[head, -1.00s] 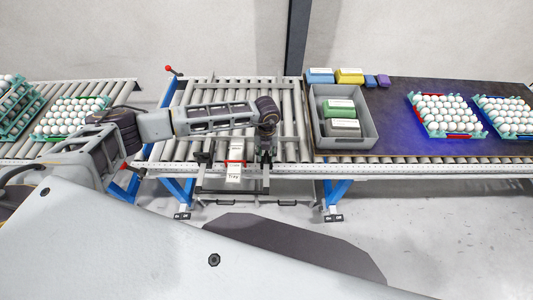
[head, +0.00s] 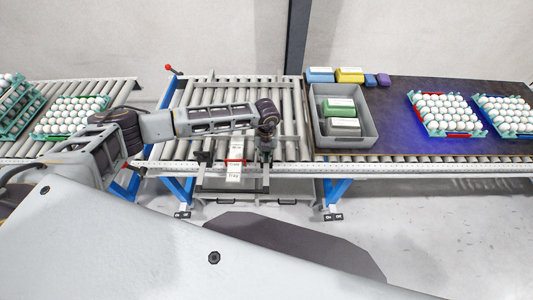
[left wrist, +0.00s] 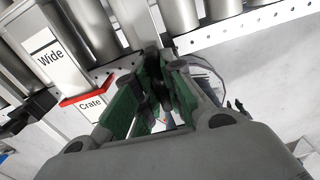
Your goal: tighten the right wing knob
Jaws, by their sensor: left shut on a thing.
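My left gripper (head: 265,152) points down at the front rail of the roller conveyor, at the right end of the guide bar. The left wrist view shows its green-padded fingers (left wrist: 157,95) shut around a dark part, the right wing knob (left wrist: 155,82), mostly hidden between them. In the head view the gripper covers this knob. A white label plate (head: 234,172) with a red pointer (head: 235,161) sits left of the gripper. In the left wrist view the plate (left wrist: 50,62) reads "Wide" and "Crate", with the red pointer (left wrist: 88,94) between the words. My right gripper is not seen.
A grey bin (head: 368,137) with green and dark packs stands right of the gripper on the dark table. Egg trays (head: 467,135) lie farther right, and more stand at the far left. A red-tipped lever (head: 168,68) rises at the conveyor's back left corner.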

